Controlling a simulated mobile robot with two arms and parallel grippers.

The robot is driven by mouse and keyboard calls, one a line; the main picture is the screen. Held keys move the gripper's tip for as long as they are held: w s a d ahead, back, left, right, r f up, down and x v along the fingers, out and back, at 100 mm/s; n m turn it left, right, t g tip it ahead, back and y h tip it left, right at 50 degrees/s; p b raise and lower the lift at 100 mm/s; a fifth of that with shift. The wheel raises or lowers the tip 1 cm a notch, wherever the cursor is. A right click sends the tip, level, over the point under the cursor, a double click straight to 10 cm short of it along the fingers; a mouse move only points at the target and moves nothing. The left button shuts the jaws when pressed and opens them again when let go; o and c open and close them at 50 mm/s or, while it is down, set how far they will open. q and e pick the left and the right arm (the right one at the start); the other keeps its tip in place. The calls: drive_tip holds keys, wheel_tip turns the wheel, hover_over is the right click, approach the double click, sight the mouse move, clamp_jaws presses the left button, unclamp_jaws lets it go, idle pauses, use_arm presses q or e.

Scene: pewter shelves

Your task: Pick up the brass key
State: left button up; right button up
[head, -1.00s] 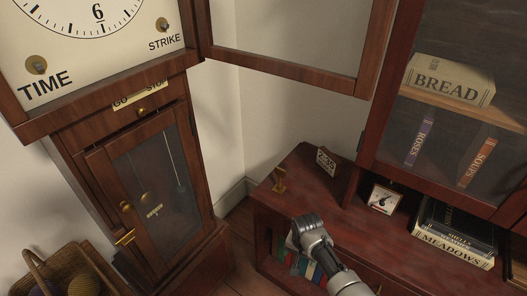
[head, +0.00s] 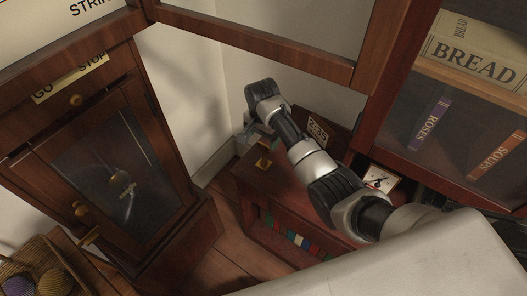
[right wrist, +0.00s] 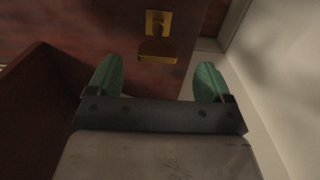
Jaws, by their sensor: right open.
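A small brass object (head: 264,161), which looks like the brass key upright on a base, stands on the dark red cabinet top (head: 290,178) near its left end. In the right wrist view the brass piece (right wrist: 158,24) shows at the top, beyond the fingertips, with a flat brass part below it. My right gripper (head: 252,132) is above and behind the brass object in the head view, partly hidden by its own wrist. In the right wrist view its green fingers (right wrist: 158,78) are wide apart with nothing between them. My left gripper is not in view.
A small sign card (head: 317,132) and a dial gauge (head: 380,179) stand on the cabinet. A glass-door bookcase (head: 455,130) rises at right. An open framed door (head: 265,45) hangs overhead.

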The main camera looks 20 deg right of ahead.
sight(264, 152)
drive_tip(key=f, duration=0.5)
drive_tip(key=shift+d+f, duration=0.2)
drive_tip(key=shift+d, duration=0.1)
drive_tip(key=c, duration=1.2)
